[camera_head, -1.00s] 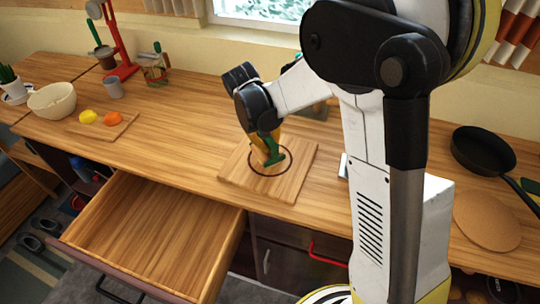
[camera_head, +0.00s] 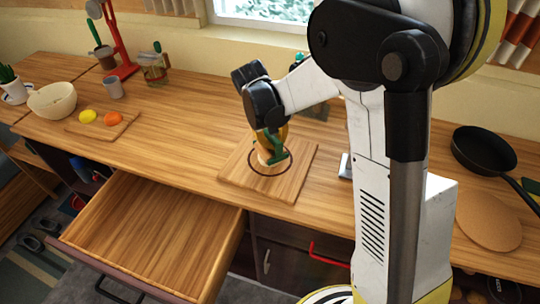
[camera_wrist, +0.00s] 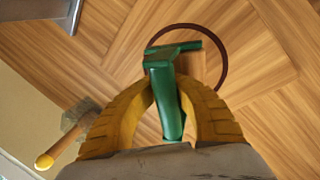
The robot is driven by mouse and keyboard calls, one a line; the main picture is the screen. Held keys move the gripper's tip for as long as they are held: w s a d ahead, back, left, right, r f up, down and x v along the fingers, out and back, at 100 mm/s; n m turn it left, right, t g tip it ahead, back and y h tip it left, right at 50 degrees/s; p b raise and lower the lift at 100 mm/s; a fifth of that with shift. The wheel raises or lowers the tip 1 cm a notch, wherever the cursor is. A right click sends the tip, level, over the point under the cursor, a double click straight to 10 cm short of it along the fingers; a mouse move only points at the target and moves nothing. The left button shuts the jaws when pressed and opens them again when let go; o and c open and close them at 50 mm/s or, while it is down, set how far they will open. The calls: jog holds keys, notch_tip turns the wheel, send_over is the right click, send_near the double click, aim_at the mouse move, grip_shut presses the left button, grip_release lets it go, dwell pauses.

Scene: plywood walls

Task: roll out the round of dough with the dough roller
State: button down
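The green dough roller (camera_head: 278,158) is in my gripper (camera_head: 270,143), over the square wooden board. In the wrist view the yellow fingers of my gripper (camera_wrist: 172,105) close on both sides of the roller's green handle (camera_wrist: 165,95), and its crossbar end (camera_wrist: 178,50) points away from the fingers. A dark ring (camera_head: 252,168) is marked on the board (camera_head: 290,187); it also shows in the wrist view (camera_wrist: 224,65). A pale patch below my fingers may be the dough, but it is mostly hidden. I cannot tell whether the roller touches it.
An open, empty drawer (camera_head: 150,235) juts out in front of the counter. A black pan (camera_head: 484,152) and a round brown board (camera_head: 487,222) lie at right. A bowl (camera_head: 53,101), yellow and orange fruit on a small board (camera_head: 75,127), and a cup (camera_head: 113,88) stand at left.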

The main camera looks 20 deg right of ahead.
jog(key=shift+a, duration=0.1)
jog(key=shift+s+a, duration=0.25)
jog(key=shift+a, duration=0.8)
jog(key=shift+r, duration=0.1)
notch_tip(320, 180, up, 7)
jog(key=p, duration=0.5)
